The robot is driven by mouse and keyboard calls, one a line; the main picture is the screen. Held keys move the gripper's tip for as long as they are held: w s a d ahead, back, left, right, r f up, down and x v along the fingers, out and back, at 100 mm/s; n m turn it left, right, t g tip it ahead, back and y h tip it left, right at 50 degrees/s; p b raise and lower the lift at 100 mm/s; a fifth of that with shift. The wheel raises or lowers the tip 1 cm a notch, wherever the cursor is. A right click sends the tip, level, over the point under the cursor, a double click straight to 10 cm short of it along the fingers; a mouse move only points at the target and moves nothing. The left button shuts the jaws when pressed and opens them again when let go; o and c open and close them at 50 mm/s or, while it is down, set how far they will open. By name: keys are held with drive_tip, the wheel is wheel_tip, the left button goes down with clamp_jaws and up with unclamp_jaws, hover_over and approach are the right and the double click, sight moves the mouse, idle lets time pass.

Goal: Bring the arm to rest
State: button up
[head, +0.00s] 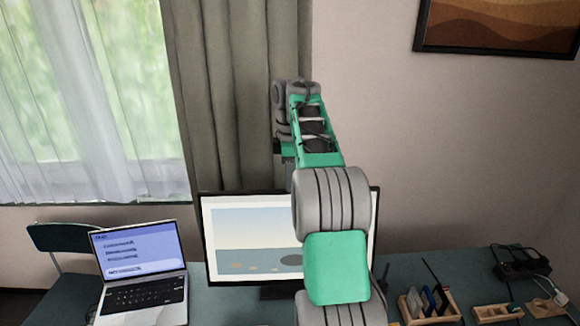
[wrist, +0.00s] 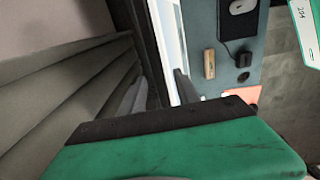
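My arm (head: 336,268) rises in the head view from the bottom edge, in front of the monitor, with its far end raised before the curtain. My gripper (wrist: 158,88) shows in the wrist view as two grey fingers set apart with nothing seen held between them. In the head view the fingertips are hidden or too small to tell. The monitor (head: 252,235) stands behind the arm, which covers part of its screen. In the wrist view the monitor's edge (wrist: 150,40) lies beyond the fingers.
An open laptop (head: 138,250) stands on the desk (head: 402,267) at left, near a chair (head: 62,240). A wooden organiser (head: 430,307) and small items are at right. The curtain (head: 235,95) hangs behind the arm; a picture (head: 500,25) is on the wall.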

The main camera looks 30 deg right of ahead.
drive_tip(key=shift+r, duration=0.55)
drive_tip(key=shift+a, duration=0.25)
drive_tip(key=s+a+r+m+t+b, duration=0.15)
drive_tip(key=s+a+m, duration=0.45)
drive_tip(key=a, duration=0.8)
drive_tip(key=s+a+f+m+t+b, duration=0.1)
drive_tip(key=s+a+f+m, duration=0.2)
drive_tip(key=s, duration=0.5)
drive_tip(key=s+a+f+m+t+b, duration=0.1)
drive_tip(key=s+a+f+m+t, duration=0.1)
drive_tip(key=s+a+f, duration=0.4)
wheel_tip(320, 180, down, 2)
drive_tip(key=shift+s+a+f+m, duration=0.3)
drive_tip(key=shift+s+m, duration=0.3)
drive_tip(key=shift+s, duration=0.55)
